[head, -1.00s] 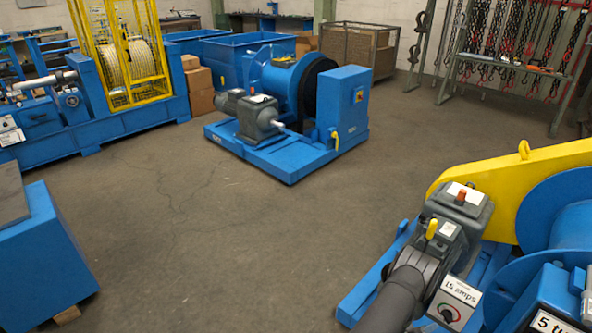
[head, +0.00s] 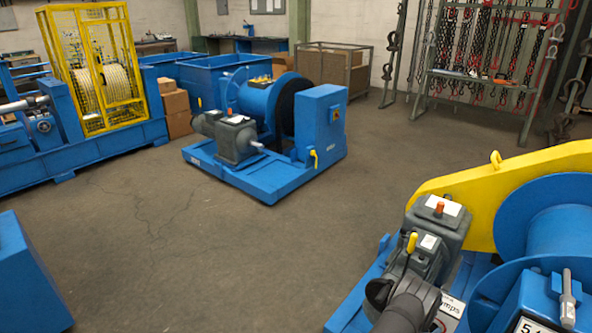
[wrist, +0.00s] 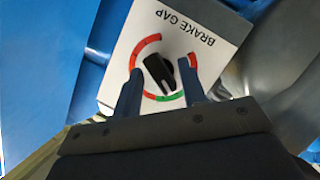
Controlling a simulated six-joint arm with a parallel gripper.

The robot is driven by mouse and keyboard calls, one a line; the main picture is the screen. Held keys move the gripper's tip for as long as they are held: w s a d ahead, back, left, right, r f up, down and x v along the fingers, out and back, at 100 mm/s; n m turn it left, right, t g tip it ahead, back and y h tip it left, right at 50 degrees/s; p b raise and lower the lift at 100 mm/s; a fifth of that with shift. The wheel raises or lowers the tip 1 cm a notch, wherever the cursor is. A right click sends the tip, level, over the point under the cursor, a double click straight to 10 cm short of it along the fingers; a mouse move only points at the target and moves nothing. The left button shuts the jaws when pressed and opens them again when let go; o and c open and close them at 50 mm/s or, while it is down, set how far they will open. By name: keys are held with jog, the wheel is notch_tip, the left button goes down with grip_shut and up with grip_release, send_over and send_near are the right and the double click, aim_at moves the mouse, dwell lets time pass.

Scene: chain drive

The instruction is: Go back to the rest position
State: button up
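In the wrist view a white plate marked BRAKE GAP (wrist: 201,42) carries a black knob (wrist: 158,72) with a red and green arc around it. My gripper (wrist: 160,83) is open, with one finger on each side of the knob. A gap shows between the knob and the left finger; the right finger is close to the knob, and I cannot tell whether it touches. In the head view a dark grey arm part of mine (head: 402,313) reaches up from the bottom edge in front of the near winch. My gripper's fingers cannot be made out there.
The near winch has a grey gearbox (head: 435,226), a yellow lever (head: 412,243), a yellow guard (head: 478,190) and a blue drum (head: 560,230). A second blue winch (head: 265,180) stands further back. Clear concrete floor (head: 180,245) lies between. A chain rack (head: 490,75) stands at the back right.

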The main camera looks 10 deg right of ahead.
jog(key=shift+s+d+r+m+t+y, duration=0.1)
jog(key=shift+m+t+y, duration=0.35)
jog(key=shift+m, duration=0.55)
jog(key=shift+m+t+y, duration=0.25)
jog(key=shift+m+y, duration=0.4)
jog(key=shift+m, duration=0.35)
jog(key=o, duration=0.6)
jog(key=s+a+r+m+t+y, duration=0.2)
jog(key=s+a+r+m, duration=0.15)
jog(key=s, duration=0.35)
jog(key=s+a+r+m+t+y, duration=0.15)
jog(key=s+a+m, duration=0.25)
jog(key=s, duration=0.4)
jog(key=r+x, duration=0.1)
jog(key=x, duration=1.6)
jog(key=shift+w+d, duration=0.25)
jog(key=shift+w, duration=0.1)
